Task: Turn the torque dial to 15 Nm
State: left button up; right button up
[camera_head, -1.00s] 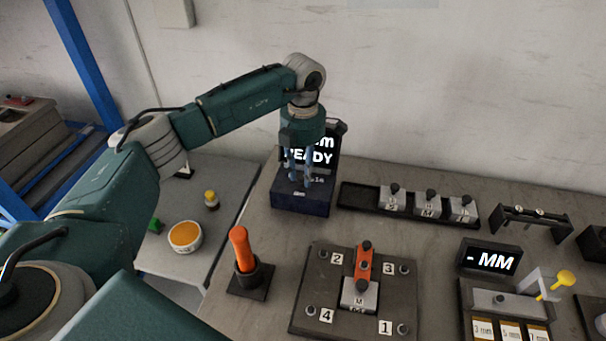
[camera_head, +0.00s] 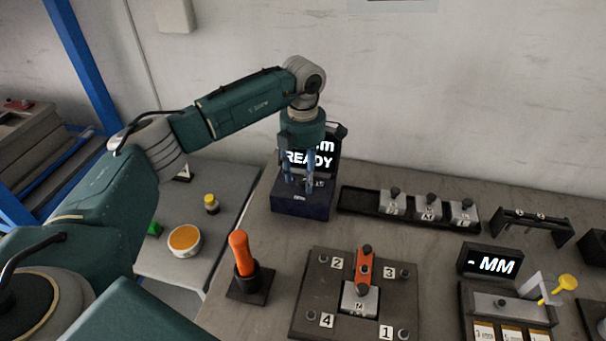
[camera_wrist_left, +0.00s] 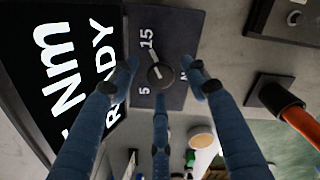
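The torque unit is a dark blue box (camera_head: 302,207) with a black screen (camera_head: 322,147) behind it, partly hidden by my left gripper (camera_head: 300,188). The screen reads "READY", with part of "Nm" above. In the left wrist view the round dark dial (camera_wrist_left: 160,75) sits on the box's top panel, with 15 and 5 printed near it. Pale marks lie at the dial's upper left; I cannot tell its exact setting. My left gripper's fingers are spread around the dial, apart from each other; contact is unclear. My right gripper is not in view.
An orange-handled tool (camera_head: 241,252) stands in a holder in front of the unit. A black tray (camera_head: 352,198) with several metal blocks lies to the right. A fixture plate (camera_head: 312,292) with numbered bolts is nearer. A wall stands close behind.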

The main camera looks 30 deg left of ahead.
aim_at(303, 180)
pick_arm(q)
notch_tip(303, 180, up, 12)
dwell(0.6)
dwell(0.4)
